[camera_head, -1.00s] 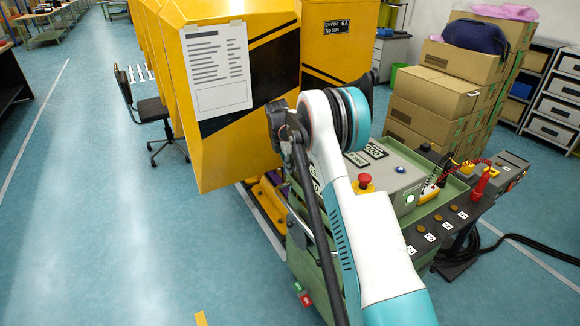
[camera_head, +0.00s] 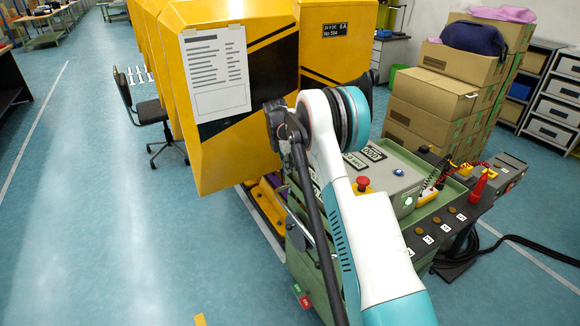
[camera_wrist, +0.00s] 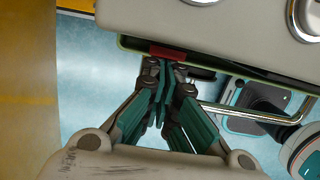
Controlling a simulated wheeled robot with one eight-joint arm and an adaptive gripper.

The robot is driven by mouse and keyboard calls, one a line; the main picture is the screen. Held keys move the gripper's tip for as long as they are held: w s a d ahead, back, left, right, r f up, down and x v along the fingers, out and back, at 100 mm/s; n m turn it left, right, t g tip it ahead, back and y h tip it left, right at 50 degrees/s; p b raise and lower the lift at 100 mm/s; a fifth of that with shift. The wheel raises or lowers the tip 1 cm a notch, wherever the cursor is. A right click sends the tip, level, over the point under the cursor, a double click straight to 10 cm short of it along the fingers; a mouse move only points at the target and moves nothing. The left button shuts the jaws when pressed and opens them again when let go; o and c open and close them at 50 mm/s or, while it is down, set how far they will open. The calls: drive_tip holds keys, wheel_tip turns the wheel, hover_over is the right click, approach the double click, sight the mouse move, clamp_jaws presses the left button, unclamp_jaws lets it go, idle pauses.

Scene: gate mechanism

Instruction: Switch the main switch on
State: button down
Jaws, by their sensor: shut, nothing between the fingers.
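The green machine (camera_head: 300,240) stands in the middle of the head view, partly behind my arm. Its top has a light control box (camera_head: 395,180), a red mushroom button (camera_head: 362,183) and a row of dark buttons. A small green and red part (camera_head: 303,297) sits low on its near side. I cannot tell which part is the main switch. My gripper (camera_wrist: 165,68) shows in the wrist view, shut and empty. Its fingertips are at or just below a red part (camera_wrist: 168,53) under the edge of a pale box (camera_wrist: 220,22); contact cannot be told. The head view hides the gripper.
Yellow panels (camera_head: 215,160) stand left of my arm, close to the machine. A metal bar (camera_wrist: 245,114) runs right of my fingers in the wrist view. Cardboard boxes (camera_head: 440,95) are stacked behind the machine.

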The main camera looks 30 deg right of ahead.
drive_tip(key=a+r+p, duration=0.3)
drive_tip(key=a+r, duration=0.4)
drive_tip(key=r, duration=0.1)
drive_tip(key=shift+a+r, duration=0.3)
drive_tip(key=shift+r, duration=0.05)
drive_tip(key=shift+s, duration=0.1)
